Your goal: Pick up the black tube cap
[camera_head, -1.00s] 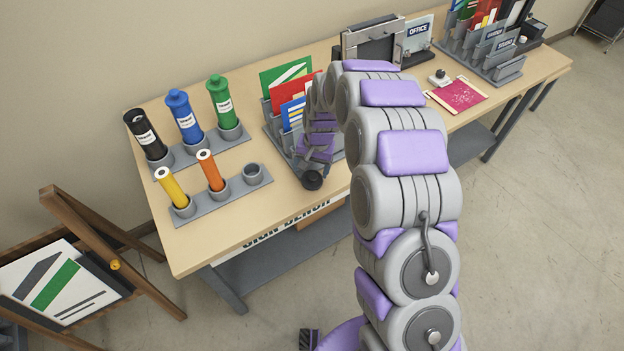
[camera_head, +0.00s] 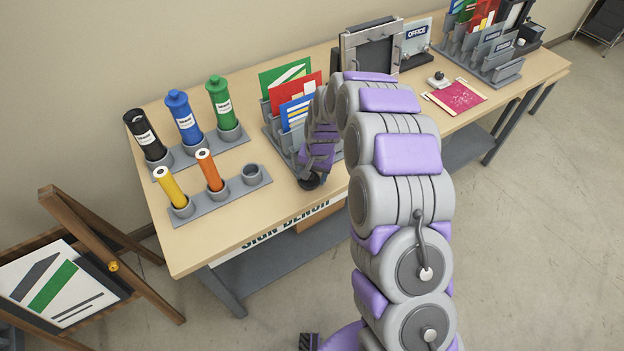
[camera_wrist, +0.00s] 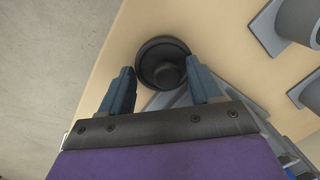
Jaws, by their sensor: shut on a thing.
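The black tube cap (camera_wrist: 163,62) is a round black piece with a wide rim, close to the bench's front edge. It shows in the wrist view between the two blue-grey fingers of my gripper (camera_wrist: 158,68), which is shut on it. In the head view the cap (camera_head: 308,182) is partly hidden below my gripper (camera_head: 314,168). I cannot tell whether the cap still touches the bench top. The black tube (camera_head: 146,136) leans in its holder at the back left, with its upper end uncapped.
Blue (camera_head: 184,116) and green (camera_head: 222,102) capped tubes stand beside the black one. Yellow (camera_head: 170,187) and orange (camera_head: 209,170) tubes and an empty cup (camera_head: 252,174) are in front. A folder rack (camera_head: 272,128) stands behind my gripper. An easel (camera_head: 88,235) is at left.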

